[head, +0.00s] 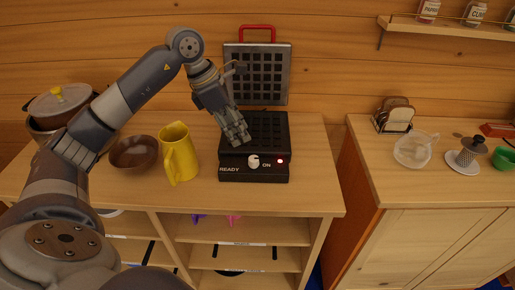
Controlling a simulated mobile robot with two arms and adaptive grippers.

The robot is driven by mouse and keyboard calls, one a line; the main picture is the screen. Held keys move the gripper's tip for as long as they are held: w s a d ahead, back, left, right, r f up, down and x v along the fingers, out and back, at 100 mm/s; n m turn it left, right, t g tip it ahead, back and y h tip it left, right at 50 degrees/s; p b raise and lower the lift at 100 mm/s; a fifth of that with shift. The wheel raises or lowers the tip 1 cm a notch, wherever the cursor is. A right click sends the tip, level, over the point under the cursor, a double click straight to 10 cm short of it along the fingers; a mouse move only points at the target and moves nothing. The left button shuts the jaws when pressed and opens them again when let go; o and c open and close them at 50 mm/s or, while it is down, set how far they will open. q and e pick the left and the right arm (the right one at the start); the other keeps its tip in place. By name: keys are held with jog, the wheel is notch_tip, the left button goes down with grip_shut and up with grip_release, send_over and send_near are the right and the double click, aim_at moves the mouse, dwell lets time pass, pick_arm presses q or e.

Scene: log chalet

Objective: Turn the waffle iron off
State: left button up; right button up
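The black waffle iron (270,174) stands on the wooden counter with its lid (265,75) raised upright and a red handle (257,29) on top. Its front panel reads READY and ON, with a white knob (253,161) between the words and a red lamp (281,160) lit at the right. My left gripper (238,138) points down over the front left of the lower plate, just above and left of the knob, and seems apart from the knob. Its fingers look close together, but I cannot tell whether they are shut. My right gripper is not in view.
A yellow pitcher (179,154) and a brown bowl (134,153) stand left of the iron, with a lidded pot (62,103) further left. The counter right of the iron is clear. Across a gap, another counter holds a toast rack (395,117) and a glass dish (413,151).

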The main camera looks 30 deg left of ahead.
aim_at(254, 158)
pick_arm(q)
jog(key=x, duration=0.2)
jog(key=p+x, duration=0.1)
jog(key=x, duration=0.3)
jog(key=shift+s+d, duration=0.2)
jog(key=shift+s, duration=0.05)
jog(key=p+x, duration=0.1)
jog(key=x, duration=0.2)
jog(key=shift+w+d+f, duration=0.1)
jog(key=shift+w+f, duration=0.1)
jog(key=shift+f, duration=0.2)
jog(key=c, duration=0.7)
jog(key=shift+c, duration=0.4)
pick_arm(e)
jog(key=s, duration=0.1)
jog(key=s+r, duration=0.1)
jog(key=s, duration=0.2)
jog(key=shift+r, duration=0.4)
